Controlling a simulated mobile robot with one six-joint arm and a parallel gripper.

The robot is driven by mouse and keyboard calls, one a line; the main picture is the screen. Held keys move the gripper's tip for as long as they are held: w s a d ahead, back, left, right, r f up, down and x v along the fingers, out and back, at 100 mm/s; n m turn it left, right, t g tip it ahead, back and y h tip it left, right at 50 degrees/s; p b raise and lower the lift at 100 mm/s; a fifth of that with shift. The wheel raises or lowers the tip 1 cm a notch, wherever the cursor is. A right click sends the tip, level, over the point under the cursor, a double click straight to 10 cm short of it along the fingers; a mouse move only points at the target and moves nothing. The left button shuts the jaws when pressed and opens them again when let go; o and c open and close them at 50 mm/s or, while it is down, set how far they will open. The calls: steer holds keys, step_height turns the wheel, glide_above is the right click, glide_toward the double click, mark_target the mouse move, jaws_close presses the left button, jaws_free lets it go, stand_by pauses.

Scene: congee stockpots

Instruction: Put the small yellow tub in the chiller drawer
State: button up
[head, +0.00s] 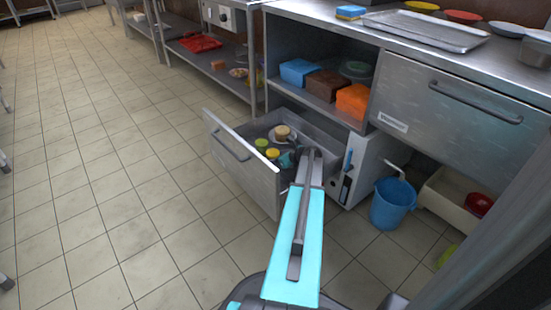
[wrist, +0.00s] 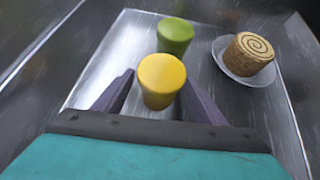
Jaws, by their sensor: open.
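The small yellow tub (wrist: 162,82) stands upright inside the chiller drawer (head: 243,165), which is pulled open; the tub also shows in the head view (head: 272,153). My gripper (head: 287,158) reaches down into the drawer, open. In the wrist view its two dark fingers (wrist: 158,88) lie to the left and right of the yellow tub, with a visible gap on the left; whether the right finger touches is hard to tell. The tub's foot appears to rest on the shiny metal drawer floor (wrist: 205,88).
A green tub (wrist: 175,36) stands just behind the yellow one. A spiral-topped roll (wrist: 252,52) sits on a saucer (wrist: 226,68) to the right. Drawer walls close in on the sides. A blue bucket (head: 392,203) stands on the floor; tiles left of the drawer are clear.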

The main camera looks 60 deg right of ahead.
steer(key=shift+r, duration=0.15)
steer(key=p+v, duration=0.4)
steer(key=v, duration=0.8)
steer(key=shift+p, duration=0.3)
steer(key=shift+w+r, duration=0.1)
